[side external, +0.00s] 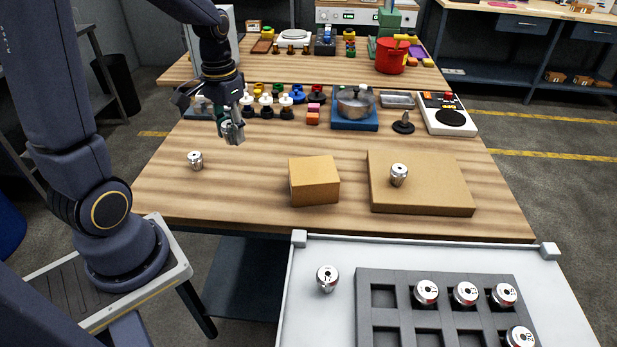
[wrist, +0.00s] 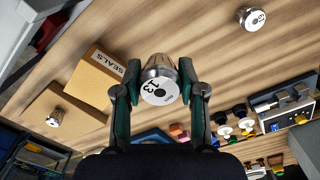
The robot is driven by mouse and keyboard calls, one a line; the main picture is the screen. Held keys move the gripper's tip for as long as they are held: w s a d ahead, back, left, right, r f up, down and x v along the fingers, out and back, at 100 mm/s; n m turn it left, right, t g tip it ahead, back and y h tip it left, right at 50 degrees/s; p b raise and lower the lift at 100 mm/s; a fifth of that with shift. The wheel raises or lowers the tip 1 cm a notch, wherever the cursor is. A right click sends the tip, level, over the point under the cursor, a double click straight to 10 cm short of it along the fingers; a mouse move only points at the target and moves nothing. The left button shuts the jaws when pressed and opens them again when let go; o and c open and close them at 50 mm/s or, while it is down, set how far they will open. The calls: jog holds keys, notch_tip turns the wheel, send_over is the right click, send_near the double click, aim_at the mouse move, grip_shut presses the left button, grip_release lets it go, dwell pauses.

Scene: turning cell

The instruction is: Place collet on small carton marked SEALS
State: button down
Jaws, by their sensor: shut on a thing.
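My gripper (wrist: 159,88) is shut on a silver collet (wrist: 160,72) whose white face reads 13. In the side external view my gripper (side external: 231,133) is over the left part of the wooden table, left of the small carton and clear of it. The small carton (side external: 314,180) is a closed brown box on the table. Its SEALS label shows in the wrist view, where the carton (wrist: 98,82) is left of the held collet. Its top is bare.
A large flat carton (side external: 440,185) with a collet (side external: 399,174) on it is right of the small carton. Another collet (side external: 195,160) stands at the table's left. A grey tray (side external: 400,310) with collets is in front.

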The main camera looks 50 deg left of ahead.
jog(key=d+r+m, duration=0.2)
jog(key=d+r, duration=0.3)
jog(key=d, duration=0.7)
send_over(313, 169)
jog(key=s, duration=0.1)
jog(key=shift+m, duration=0.3)
jog(key=f, duration=0.8)
jog(key=shift+s+d, duration=0.1)
jog(key=shift+s, duration=0.1)
jog(key=shift+w+f, duration=0.65)
jog(key=shift+f, duration=1.55)
jog(key=shift+f, duration=0.2)
jog(key=c, duration=0.7)
grip_release()
